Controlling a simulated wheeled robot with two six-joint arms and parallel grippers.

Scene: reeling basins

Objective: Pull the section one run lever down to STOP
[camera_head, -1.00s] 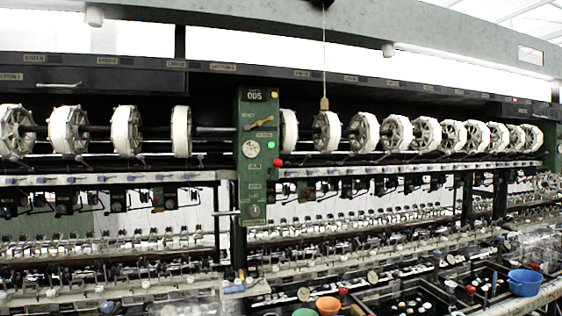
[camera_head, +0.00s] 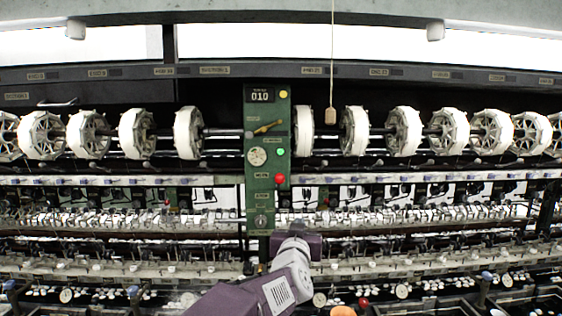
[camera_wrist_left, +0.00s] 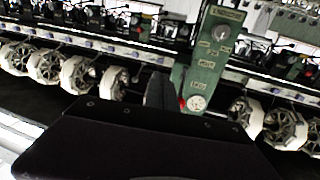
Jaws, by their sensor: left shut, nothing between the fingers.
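The green control panel (camera_head: 268,205) stands upright in the middle of the head view, with a counter reading 010. Its yellow lever (camera_head: 268,126) lies slantwise, its right end higher than its left. The small labels beside it are too blurred to read. My left gripper (camera_head: 295,242) is in front of the panel's lower part, well below the lever, with its fingertips mostly hidden by my wrist. It is shut and empty. In the left wrist view the panel (camera_wrist_left: 207,62) appears upside down beyond the gripper's dark body; the lever is not clearly visible there. My right gripper is not in view.
A round gauge (camera_head: 257,157), a green lamp (camera_head: 280,152) and a red knob (camera_head: 279,179) sit below the lever. White reels (camera_head: 187,133) line both sides of the panel. A wooden handle (camera_head: 331,116) hangs on a cord to its right.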

